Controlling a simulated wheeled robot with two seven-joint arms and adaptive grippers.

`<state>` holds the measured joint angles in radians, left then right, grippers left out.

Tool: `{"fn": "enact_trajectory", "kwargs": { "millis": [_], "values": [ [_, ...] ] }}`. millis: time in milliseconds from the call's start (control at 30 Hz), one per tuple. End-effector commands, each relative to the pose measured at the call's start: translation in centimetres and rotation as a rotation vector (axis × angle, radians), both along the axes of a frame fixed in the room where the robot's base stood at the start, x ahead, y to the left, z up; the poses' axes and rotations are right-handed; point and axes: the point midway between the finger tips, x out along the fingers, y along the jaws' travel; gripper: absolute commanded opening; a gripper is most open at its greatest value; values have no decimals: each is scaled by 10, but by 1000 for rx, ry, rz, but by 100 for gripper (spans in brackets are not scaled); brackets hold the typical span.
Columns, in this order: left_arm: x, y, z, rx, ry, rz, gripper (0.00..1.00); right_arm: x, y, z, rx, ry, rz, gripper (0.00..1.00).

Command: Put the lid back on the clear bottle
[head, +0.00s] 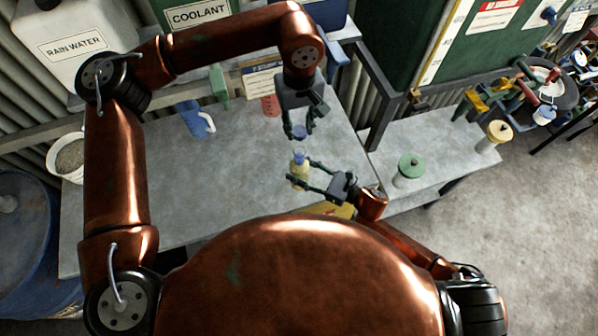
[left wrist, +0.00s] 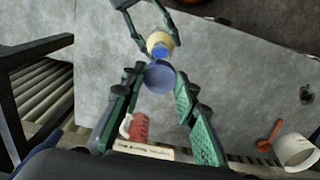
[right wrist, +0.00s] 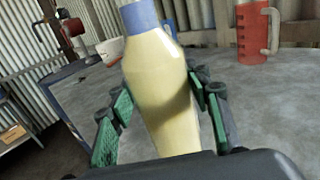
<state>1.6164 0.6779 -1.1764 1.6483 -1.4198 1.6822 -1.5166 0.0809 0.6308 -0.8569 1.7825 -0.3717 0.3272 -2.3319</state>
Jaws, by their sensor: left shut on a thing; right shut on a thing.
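The clear bottle (head: 298,172), filled with pale yellow liquid and blue at the neck, stands close to upright in my right gripper (head: 305,174), which is shut on its body. In the right wrist view the bottle (right wrist: 158,95) leans slightly, and its top is cut off by the frame edge. The blue lid (head: 299,132) is in my left gripper (head: 304,128), shut on it above the bottle. In the left wrist view the lid (left wrist: 160,76) is between the fingertips, beside the bottle's top (left wrist: 160,46); a gap separates them in the head view.
The grey bench (head: 240,190) has free room around the bottle. A blue jug (head: 193,120), a red measuring jug (head: 270,105) and a green bottle (head: 218,86) stand toward the back. A green-lidded jar (head: 410,166) stands on the right bench. A dark shelf post (head: 383,115) rises right of my left gripper.

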Motion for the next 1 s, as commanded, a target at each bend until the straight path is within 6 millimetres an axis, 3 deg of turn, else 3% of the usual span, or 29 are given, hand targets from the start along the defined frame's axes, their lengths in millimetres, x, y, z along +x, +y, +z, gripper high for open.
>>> {"fn": "enact_trajectory", "kwargs": {
  "millis": [133,267,633,1000],
  "values": [
    [0,0,0,0,0,0,19,0,0,0,0,0,0,2],
    [0,0,-3,1,1,0,19,0,0,0,0,0,0,1],
    [-2,0,-48,3,2,1,19,0,0,0,0,0,0,1],
    [-1,0,-50,3,0,0,19,0,0,0,0,0,0,1]
  ]
}}
